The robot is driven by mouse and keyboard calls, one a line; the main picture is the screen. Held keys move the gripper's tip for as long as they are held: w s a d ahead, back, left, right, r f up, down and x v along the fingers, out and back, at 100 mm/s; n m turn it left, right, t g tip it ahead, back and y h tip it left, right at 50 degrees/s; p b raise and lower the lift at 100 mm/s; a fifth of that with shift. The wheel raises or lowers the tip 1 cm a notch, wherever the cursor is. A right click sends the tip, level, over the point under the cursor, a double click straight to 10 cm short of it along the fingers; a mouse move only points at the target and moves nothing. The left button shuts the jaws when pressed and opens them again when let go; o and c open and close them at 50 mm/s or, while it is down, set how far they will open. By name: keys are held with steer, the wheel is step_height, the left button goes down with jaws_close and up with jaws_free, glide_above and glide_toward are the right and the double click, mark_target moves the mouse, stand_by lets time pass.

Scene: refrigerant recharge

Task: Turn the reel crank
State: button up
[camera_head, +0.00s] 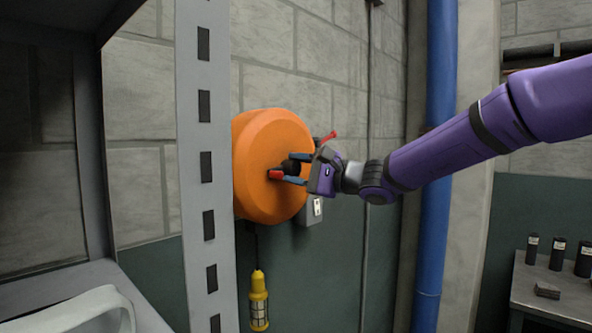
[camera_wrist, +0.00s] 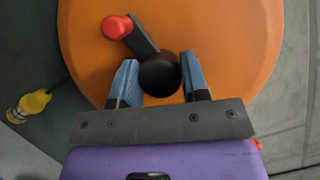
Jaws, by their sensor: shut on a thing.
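The orange reel (camera_head: 262,140) is mounted on the block wall and fills much of the wrist view (camera_wrist: 225,35). Its crank has a red knob (camera_wrist: 117,27) on a short dark arm (camera_wrist: 142,43) that runs to a round black hub (camera_wrist: 158,75). In the head view the red knob (camera_head: 275,174) shows at the reel's face, left of the fingers. My gripper (camera_head: 291,168) reaches in from the right. Its blue fingers (camera_wrist: 158,66) stand on either side of the black hub and are shut on it. The knob lies outside the fingers, up and left in the wrist view.
A grey slotted post (camera_head: 190,130) and shelf stand left of the reel. A yellow work lamp (camera_head: 259,300) hangs below it. A grey outlet box (camera_head: 311,211) and a red lever (camera_head: 328,136) are at its right. A blue pipe (camera_head: 436,200) runs behind my arm.

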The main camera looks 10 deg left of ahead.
steer(key=shift+f+m, duration=0.1)
steer(key=shift+m, duration=0.5)
steer(key=o, duration=0.9)
steer(key=d, duration=0.3)
steer(key=s+d+f, duration=0.1)
steer(key=d, duration=0.6)
steer(key=shift+s+d+f, duration=0.25)
steer(key=shift+s+d, duration=0.05)
steer(key=shift+s, duration=0.05)
